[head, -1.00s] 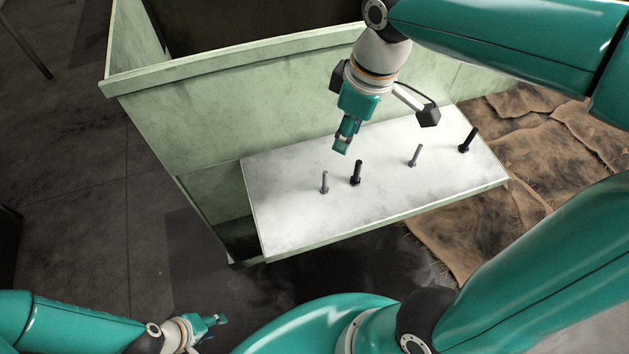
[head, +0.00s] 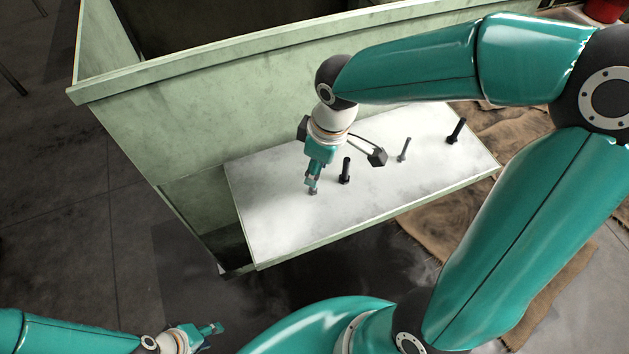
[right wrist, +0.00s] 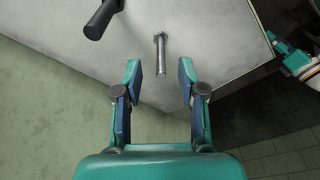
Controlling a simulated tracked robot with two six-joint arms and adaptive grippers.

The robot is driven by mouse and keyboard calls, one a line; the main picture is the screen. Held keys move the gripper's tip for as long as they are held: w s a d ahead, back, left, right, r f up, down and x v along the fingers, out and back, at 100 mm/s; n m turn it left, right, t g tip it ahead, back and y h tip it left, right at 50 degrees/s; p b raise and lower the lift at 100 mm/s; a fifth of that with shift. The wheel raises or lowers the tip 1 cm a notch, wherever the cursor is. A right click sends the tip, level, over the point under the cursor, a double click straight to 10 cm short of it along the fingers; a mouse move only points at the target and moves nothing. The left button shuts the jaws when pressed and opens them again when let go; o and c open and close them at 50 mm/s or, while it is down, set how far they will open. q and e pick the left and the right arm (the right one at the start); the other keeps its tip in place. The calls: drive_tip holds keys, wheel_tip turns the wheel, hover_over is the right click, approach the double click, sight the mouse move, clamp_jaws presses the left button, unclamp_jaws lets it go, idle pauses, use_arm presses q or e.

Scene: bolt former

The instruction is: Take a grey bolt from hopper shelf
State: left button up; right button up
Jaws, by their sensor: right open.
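The pale hopper shelf (head: 270,225) holds upright bolts with their heads down. One grey bolt (head: 313,192) stands at the left, mostly hidden by my right gripper (head: 312,184). In the right wrist view this grey bolt (right wrist: 160,55) lies in line with the gap between the open fingers (right wrist: 160,72), its free end near the fingertips; I see no grip on it. A second grey bolt (head: 404,150) stands further right. My left gripper (head: 216,328) is low at the left, away from the shelf; its jaw opening is unclear.
A black bolt (head: 345,171) stands close to the right of my right gripper. Another black bolt (head: 456,131) stands near the shelf's right end. The green hopper wall (head: 190,125) rises behind the shelf. Brown sacking (head: 440,225) lies on the floor to the right.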

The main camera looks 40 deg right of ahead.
drive_tip(key=f, duration=0.3)
drive_tip(key=w+f, duration=0.1)
drive_tip(key=shift+a+f, duration=0.35)
clamp_jaws()
